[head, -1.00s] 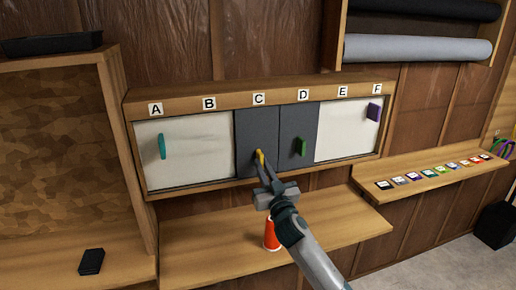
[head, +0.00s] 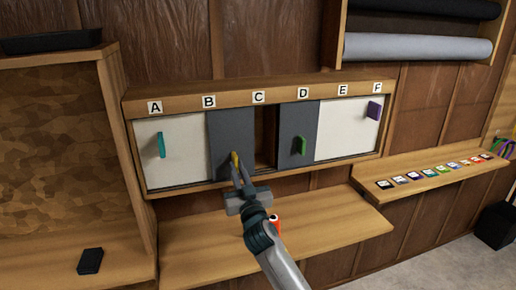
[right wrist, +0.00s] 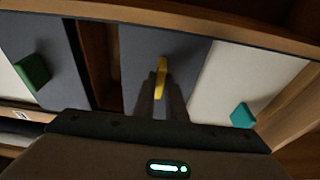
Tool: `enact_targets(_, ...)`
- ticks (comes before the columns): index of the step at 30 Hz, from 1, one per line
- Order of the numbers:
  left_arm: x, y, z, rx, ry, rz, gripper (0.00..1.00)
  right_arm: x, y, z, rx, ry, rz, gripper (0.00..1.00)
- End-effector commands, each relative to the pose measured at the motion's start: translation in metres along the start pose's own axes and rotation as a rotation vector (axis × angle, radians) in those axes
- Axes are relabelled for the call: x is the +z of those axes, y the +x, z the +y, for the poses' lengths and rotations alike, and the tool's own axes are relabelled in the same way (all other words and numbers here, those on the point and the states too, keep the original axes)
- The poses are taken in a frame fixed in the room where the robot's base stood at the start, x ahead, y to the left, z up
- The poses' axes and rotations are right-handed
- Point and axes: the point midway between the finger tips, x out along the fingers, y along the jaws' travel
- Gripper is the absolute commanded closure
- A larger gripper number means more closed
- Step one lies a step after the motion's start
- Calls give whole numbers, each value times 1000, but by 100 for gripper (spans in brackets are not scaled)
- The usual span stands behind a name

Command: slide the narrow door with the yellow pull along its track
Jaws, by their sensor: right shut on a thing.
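The narrow dark grey door (head: 230,132) with the yellow pull (head: 235,160) sits under label B in the wall cabinet's track. My right gripper (head: 237,172) is shut on the yellow pull. In the right wrist view the yellow pull (right wrist: 162,78) stands between my gripper's fingertips (right wrist: 161,84), against the grey door (right wrist: 165,50). An open gap (head: 264,137) shows the cabinet's wooden inside under label C, right of the door. My left gripper is not in view.
A white door with a teal pull (head: 160,145) is on the left. A dark grey door with a green pull (head: 301,146) is right of the gap, then a white door with a purple pull (head: 374,110). A red spool (head: 275,223) stands on the shelf (head: 340,225) below.

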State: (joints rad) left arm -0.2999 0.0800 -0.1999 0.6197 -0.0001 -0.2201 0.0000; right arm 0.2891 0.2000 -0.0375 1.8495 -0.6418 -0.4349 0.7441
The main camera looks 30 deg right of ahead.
Motion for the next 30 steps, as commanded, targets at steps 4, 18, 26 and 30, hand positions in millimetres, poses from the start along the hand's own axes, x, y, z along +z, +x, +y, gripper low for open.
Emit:
enact_targets(4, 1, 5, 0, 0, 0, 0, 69, 3, -1, -19, 0, 3, -3, 100)
enact_targets(18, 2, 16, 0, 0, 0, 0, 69, 2, -1, -63, 0, 0, -3, 100)
enact_targets(26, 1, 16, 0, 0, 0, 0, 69, 2, 0, -64, 0, -1, -3, 100)
enact_targets(30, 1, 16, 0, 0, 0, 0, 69, 1, 0, -63, 0, 0, -3, 72)
